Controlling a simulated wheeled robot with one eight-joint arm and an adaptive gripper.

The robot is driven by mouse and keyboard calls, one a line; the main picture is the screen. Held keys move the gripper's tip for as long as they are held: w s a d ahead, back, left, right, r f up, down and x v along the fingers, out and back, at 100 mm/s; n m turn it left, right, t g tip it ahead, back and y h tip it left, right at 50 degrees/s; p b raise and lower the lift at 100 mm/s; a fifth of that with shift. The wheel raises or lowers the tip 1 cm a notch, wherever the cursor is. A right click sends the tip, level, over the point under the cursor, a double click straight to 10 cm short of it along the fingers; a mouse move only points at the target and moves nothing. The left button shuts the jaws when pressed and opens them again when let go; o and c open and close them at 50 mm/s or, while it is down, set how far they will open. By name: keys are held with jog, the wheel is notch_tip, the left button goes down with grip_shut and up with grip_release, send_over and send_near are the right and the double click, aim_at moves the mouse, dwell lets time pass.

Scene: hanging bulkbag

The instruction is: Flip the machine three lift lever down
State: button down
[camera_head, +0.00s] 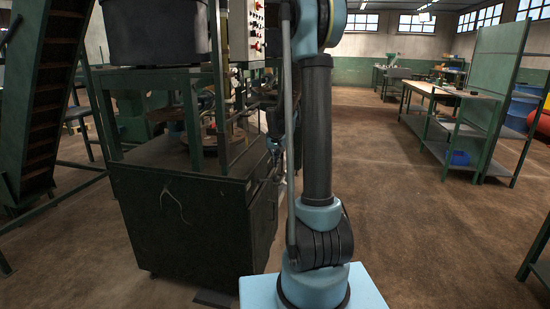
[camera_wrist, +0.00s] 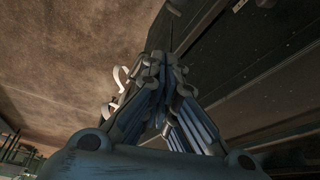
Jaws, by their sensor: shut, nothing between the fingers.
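The machine (camera_head: 190,215) stands at the left in the head view, a dark green cabinet with an open frame above. A pale control box (camera_head: 246,32) with red and dark buttons is on its upper right. I cannot pick out the lift lever for certain in either view. In the wrist view my gripper (camera_wrist: 155,62) is shut and empty, its fingertips close together beside a dark panel (camera_wrist: 235,60). A small grey piece lies just beyond the fingertips; I cannot tell what it is.
A dark stair-like conveyor (camera_head: 42,100) rises at the far left. Green workbenches (camera_head: 435,92) and a tall green panel (camera_head: 497,75) stand at the right. Brown floor (camera_head: 400,210) is clear between my arm and the benches. A green edge shows at the lower right.

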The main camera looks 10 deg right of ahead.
aim_at(268, 180)
jog(key=shift+s+a+f, duration=0.2)
jog(key=shift+s+f, duration=1.35)
